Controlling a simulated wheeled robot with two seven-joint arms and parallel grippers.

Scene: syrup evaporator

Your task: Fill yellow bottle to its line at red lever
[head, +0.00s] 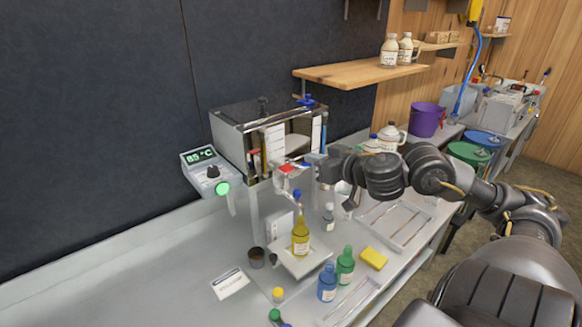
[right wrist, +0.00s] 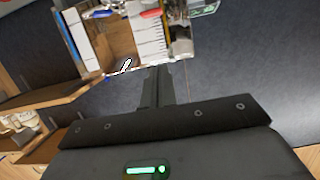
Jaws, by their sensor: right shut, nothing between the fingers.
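The yellow bottle (head: 300,239) stands upright on a small pale platform (head: 306,262) below the front of the evaporator (head: 268,135). A small blue part shows just above its neck; I cannot make out its fill line or the level inside. The red lever (head: 288,169) is at the evaporator's lower front, above the bottle. My right gripper (head: 322,172) is just right of the red lever, shut and empty; I cannot tell whether it touches it. In the right wrist view its shut fingers (right wrist: 160,88) point toward the evaporator's front. My left gripper is not in view.
A lit temperature display (head: 205,160) is left of the evaporator. Blue (head: 327,283) and green (head: 345,266) bottles, a yellow sponge (head: 374,258), a dark cup (head: 257,258) and a white card (head: 230,284) are on the bench. The bench's left part is clear. A wooden shelf (head: 350,74) hangs above.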

